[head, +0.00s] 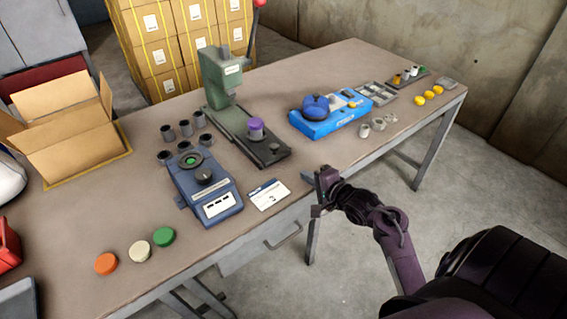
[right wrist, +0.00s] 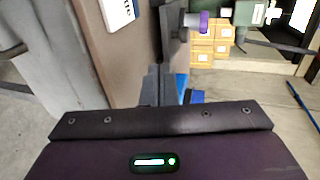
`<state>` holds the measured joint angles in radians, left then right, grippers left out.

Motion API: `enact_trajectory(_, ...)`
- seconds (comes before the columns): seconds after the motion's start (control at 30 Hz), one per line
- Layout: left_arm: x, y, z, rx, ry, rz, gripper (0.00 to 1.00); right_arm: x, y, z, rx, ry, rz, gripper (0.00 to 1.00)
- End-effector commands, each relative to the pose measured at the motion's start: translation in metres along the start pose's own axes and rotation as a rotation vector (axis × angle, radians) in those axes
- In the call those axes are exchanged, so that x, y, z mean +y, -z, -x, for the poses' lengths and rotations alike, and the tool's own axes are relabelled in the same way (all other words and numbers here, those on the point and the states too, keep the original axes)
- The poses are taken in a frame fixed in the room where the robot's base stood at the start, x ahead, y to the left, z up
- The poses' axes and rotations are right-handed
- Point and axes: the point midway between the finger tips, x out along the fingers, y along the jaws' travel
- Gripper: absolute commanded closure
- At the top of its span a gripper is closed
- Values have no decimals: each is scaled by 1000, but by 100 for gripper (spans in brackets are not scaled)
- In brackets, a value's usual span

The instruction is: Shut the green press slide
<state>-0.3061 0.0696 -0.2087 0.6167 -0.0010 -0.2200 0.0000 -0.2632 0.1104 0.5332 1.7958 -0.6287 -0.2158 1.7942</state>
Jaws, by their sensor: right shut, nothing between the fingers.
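The green press (head: 222,78) stands on the table with a red-knobbed lever. Its slide (head: 268,153) sticks out from the press toward the table's front edge, with a purple cylinder (head: 256,127) on it. In the right wrist view the purple cylinder (right wrist: 198,20) and part of the green press (right wrist: 243,12) show near the top. My right gripper (head: 319,188) is shut and empty near the table's front edge, to the right of and nearer than the slide's end, apart from it. It also shows in the right wrist view (right wrist: 166,82). My left gripper is out of view.
A blue-grey device (head: 205,188) and a white card (head: 269,195) lie left of my right gripper. A blue tray-like unit (head: 330,118) stands right of the slide. Several dark cups (head: 185,128) stand behind the device. An open carton (head: 70,140) is at left.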

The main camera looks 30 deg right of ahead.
Motion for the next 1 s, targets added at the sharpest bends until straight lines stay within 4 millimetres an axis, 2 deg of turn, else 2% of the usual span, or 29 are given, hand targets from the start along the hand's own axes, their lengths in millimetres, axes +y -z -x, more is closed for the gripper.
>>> enact_trajectory(0.1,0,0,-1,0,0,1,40,0,0,-28,-1,1,0,100)
enact_trajectory(0.3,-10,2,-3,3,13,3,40,-1,0,-70,0,1,2,100)
enact_trajectory(0.5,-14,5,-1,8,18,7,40,-9,0,-95,0,0,3,100)
enact_trajectory(0.7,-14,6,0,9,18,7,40,-12,0,-103,2,-1,3,100)
enact_trajectory(1.0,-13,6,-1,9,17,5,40,-11,0,-103,1,-1,3,100)
